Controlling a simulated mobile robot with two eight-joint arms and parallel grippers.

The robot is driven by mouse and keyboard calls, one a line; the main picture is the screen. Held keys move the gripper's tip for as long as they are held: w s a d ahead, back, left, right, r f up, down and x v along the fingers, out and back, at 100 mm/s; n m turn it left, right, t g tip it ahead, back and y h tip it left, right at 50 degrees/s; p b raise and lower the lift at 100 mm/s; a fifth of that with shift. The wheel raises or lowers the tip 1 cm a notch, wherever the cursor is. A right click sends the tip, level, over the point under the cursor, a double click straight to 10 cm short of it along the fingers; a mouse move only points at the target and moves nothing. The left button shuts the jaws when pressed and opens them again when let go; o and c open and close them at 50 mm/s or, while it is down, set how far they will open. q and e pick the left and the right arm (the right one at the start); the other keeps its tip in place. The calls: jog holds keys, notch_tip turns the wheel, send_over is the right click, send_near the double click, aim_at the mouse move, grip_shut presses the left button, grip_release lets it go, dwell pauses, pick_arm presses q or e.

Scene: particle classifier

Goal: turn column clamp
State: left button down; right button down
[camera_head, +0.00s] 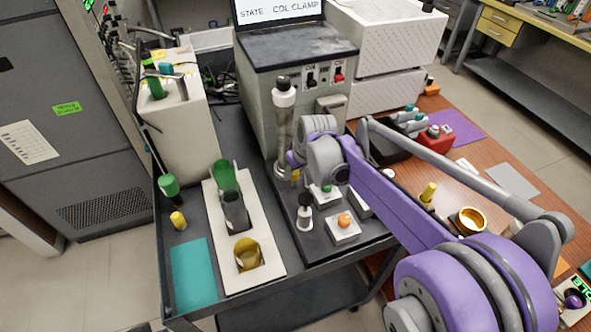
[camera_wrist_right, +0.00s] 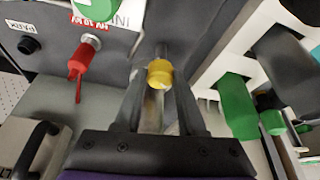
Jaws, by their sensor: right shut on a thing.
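My right gripper (camera_head: 296,160) reaches in from the right, beside the column's lower part; the arm's purple links hide part of the instrument's front. In the right wrist view, its two dark fingers (camera_wrist_right: 160,88) are closed around a small yellow-ended knob (camera_wrist_right: 160,73), which I take to be the column clamp. The yellow end shows at the fingertips. The exact contact is hard to see. My left gripper is out of view.
A cream rack (camera_head: 266,264) with green, dark and yellow cups stands left of the instrument. A red switch (camera_wrist_right: 80,65) is near the gripper. Small white blocks (camera_head: 343,235) with knobs sit in front. A teal mat (camera_head: 193,272) lies front left.

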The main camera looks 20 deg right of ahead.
jog(key=m+h, duration=0.1)
jog(key=m, duration=0.1)
jog(key=m+h, duration=0.1)
jog(key=m, duration=0.2)
jog(key=shift+a+m, duration=0.2)
jog(key=shift+m, duration=0.1)
jog(key=m+h, duration=0.1)
jog(key=m, duration=0.1)
jog(key=m+g+h, duration=0.1)
jog(key=m, duration=0.2)
jog(key=shift+w+a+m+p, duration=0.1)
jog(key=shift+w+m+p, duration=0.05)
jog(key=shift+m+p, duration=0.15)
jog(key=shift+g, duration=0.4)
jog(key=shift+c, duration=2.4)
grip_release()
jog(key=v, duration=1.1)
jog(key=shift+p, duration=0.35)
jog(key=shift+f, duration=0.15)
